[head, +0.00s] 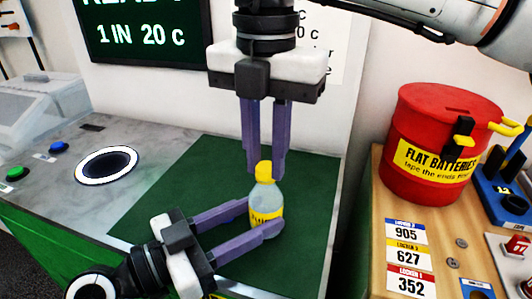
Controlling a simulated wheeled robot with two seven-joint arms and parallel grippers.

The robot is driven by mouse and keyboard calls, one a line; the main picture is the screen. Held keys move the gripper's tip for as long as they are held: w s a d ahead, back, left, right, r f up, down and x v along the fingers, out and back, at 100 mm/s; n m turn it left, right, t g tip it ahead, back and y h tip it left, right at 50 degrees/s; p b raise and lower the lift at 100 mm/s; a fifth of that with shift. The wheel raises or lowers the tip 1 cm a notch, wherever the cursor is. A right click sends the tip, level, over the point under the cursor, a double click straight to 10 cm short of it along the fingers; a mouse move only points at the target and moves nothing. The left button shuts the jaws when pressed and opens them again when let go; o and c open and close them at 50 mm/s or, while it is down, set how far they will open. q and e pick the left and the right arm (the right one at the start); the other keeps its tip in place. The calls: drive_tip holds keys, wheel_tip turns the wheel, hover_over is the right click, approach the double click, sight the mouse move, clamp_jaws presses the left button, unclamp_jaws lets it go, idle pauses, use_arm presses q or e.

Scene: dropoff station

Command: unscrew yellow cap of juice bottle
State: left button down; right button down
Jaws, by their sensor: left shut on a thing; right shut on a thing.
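The juice bottle (265,203) is pale and translucent with a yellow label. It stands about upright on the green mat (311,184). Its yellow cap (263,170) is on top of the bottle. My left gripper (264,222) comes in from the lower left and is shut on the bottle's body, with its purple fingers on either side. My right gripper (264,172) points straight down from above and is shut on the yellow cap. Its fingertips partly cover the cap's sides. Cap and bottle neck appear to touch.
A red bin labelled flat batteries (437,140) stands on the wooden table (374,225) at the right, with locker number labels (408,255) in front of it. A round white-rimmed hole (106,165) and blue and green buttons lie on the grey counter at the left. The mat around the bottle is clear.

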drive_tip(key=n, duration=0.4)
drive_tip(key=shift+n, duration=0.4)
drive_tip(key=n, duration=0.6)
drive_tip(key=shift+n, duration=0.4)
drive_tip(key=n, duration=0.6)
drive_tip(key=shift+n, duration=0.4)
drive_tip(key=n, duration=0.6)
drive_tip(key=shift+n, duration=0.3)
drive_tip(key=n, duration=0.4)
drive_tip(key=shift+r+n, duration=0.1)
drive_tip(key=shift+n, duration=0.2)
drive_tip(key=n, duration=0.8)
drive_tip(key=shift+n, duration=0.3)
drive_tip(key=n, duration=0.3)
drive_tip(key=shift+n, duration=0.3)
